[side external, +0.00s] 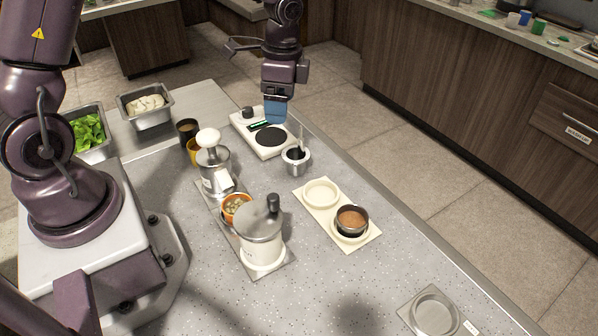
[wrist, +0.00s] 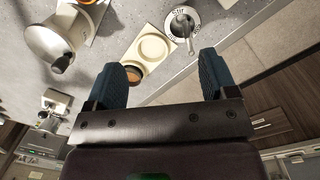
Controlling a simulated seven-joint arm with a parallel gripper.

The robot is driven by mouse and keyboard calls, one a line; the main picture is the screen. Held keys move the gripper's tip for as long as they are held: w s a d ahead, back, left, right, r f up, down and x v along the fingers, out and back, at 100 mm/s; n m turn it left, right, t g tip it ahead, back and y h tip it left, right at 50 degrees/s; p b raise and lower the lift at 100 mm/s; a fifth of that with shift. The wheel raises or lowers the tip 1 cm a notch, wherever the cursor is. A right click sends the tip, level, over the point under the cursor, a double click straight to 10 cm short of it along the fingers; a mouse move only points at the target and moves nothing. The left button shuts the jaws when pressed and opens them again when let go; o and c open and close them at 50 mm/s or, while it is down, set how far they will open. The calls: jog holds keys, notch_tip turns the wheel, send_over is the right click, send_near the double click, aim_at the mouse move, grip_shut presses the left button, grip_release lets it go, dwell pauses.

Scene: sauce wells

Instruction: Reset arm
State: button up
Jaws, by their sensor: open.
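My gripper (side external: 275,112) hangs in the air above the far part of the counter, over the area of the white scale (side external: 262,140). In the wrist view my gripper (wrist: 163,78) has its two blue fingers wide apart with nothing between them. The side view shows the fingers almost edge-on. Just in front of the gripper, on the counter, stands a small metal pot (side external: 297,161) with a utensil in it. The pot also shows at the top of the wrist view (wrist: 180,24).
A cream two-well tray (side external: 322,192) holds a bowl of orange-brown sauce (side external: 351,220) in its near well. Two dispensers (side external: 262,232) (side external: 213,165) and an orange cup (side external: 236,205) stand left of it. A metal plate (side external: 430,312) lies at the near right.

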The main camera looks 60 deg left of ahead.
jog(key=s+d+r+n+t, duration=0.2)
jog(key=s+r+n+t, duration=0.1)
jog(key=s+r, duration=0.5)
jog(key=s+d+r+n+t, duration=0.3)
jog(key=s+r+n, duration=0.2)
jog(key=s+r, duration=0.4)
jog(key=shift+s+d+r, duration=0.15)
jog(key=shift+s+r, duration=0.05)
jog(key=shift+s, duration=0.15)
